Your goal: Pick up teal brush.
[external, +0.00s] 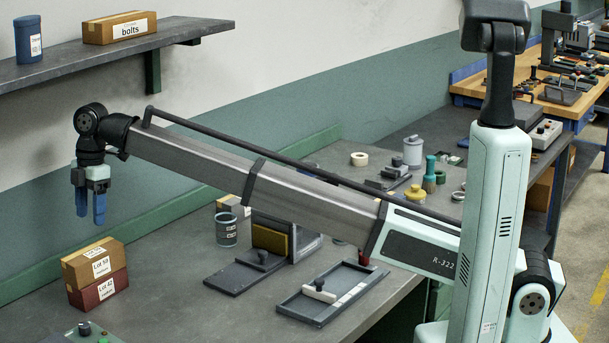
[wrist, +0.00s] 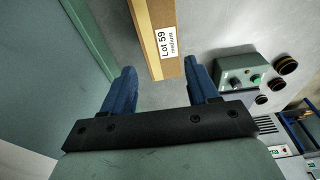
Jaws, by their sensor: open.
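The teal brush (external: 430,168) looks to be the upright item with a teal handle and tan lower part, on the far right part of the bench in the external view. It does not show in the wrist view. My gripper (external: 91,212) hangs at the far left, pointing down, far from the brush. Its blue fingers are apart and empty in the wrist view (wrist: 163,75). A cardboard box labelled Lot 59 (wrist: 158,28) shows ahead of and between the fingers there, apparently below them.
The Lot 59 box (external: 93,262) sits on a red box (external: 98,289) below my gripper. A yellow part (external: 415,193), a white canister (external: 413,152) and a green ring (external: 440,177) crowd the brush. Trays (external: 330,295) lie mid-bench; a wall shelf (external: 110,60) hangs above.

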